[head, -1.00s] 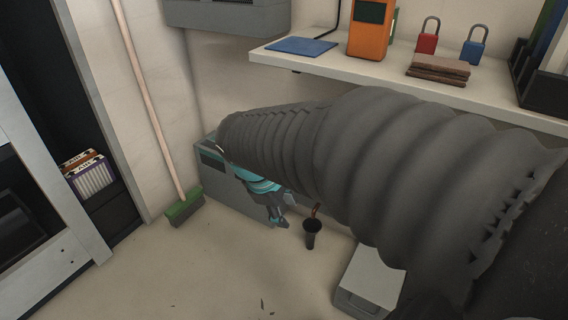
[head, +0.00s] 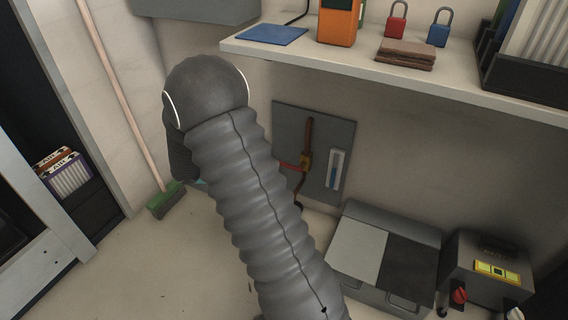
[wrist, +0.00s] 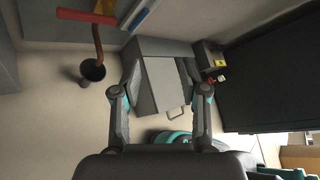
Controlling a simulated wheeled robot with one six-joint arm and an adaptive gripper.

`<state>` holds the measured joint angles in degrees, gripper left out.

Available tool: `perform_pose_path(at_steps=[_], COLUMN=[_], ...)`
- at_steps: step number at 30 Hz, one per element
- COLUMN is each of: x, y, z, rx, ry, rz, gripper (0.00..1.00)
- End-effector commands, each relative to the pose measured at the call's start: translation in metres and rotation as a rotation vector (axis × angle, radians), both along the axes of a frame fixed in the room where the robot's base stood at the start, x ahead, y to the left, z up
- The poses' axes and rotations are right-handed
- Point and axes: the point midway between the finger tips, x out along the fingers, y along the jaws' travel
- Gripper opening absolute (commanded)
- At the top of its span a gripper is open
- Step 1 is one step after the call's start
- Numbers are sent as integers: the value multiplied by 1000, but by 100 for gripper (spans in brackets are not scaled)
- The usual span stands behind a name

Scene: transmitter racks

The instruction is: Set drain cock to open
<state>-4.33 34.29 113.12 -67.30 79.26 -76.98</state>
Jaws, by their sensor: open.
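The drain cock (head: 306,160) is a brass-coloured valve on a copper pipe, mounted on a grey wall panel (head: 338,130). Its red lever (head: 289,165) points left, across the pipe, and my arm partly covers that side. In the wrist view the red lever (wrist: 88,16) lies across the top left, above a curved copper outlet (wrist: 98,48) and a black drain cup (wrist: 93,70). My gripper (wrist: 160,75) is open and empty, to the right of and below the lever in that picture, apart from it. The gripper is hidden behind my arm in the head view.
A blue-and-white gauge (head: 336,170) is right of the valve. A grey box (head: 358,252) and a dark unit with knobs (head: 490,265) stand on the floor. A shelf (head: 470,83) with padlocks juts out above. A broom (head: 163,200) leans at left.

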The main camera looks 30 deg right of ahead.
Motion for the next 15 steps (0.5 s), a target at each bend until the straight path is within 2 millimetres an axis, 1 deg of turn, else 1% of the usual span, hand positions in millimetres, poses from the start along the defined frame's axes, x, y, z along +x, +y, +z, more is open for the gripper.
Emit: perform_pose_path(at_steps=[1, 5, 9, 15], x=[8, 30, 50, 72], y=[-1, -5, -6, -3], z=[-11, -36, -67, -107], rx=[-28, -102, -182, -283], ry=[71, 251, 443, 665], rz=[38, 143, 247, 365], gripper=[44, 44, 44, 44])
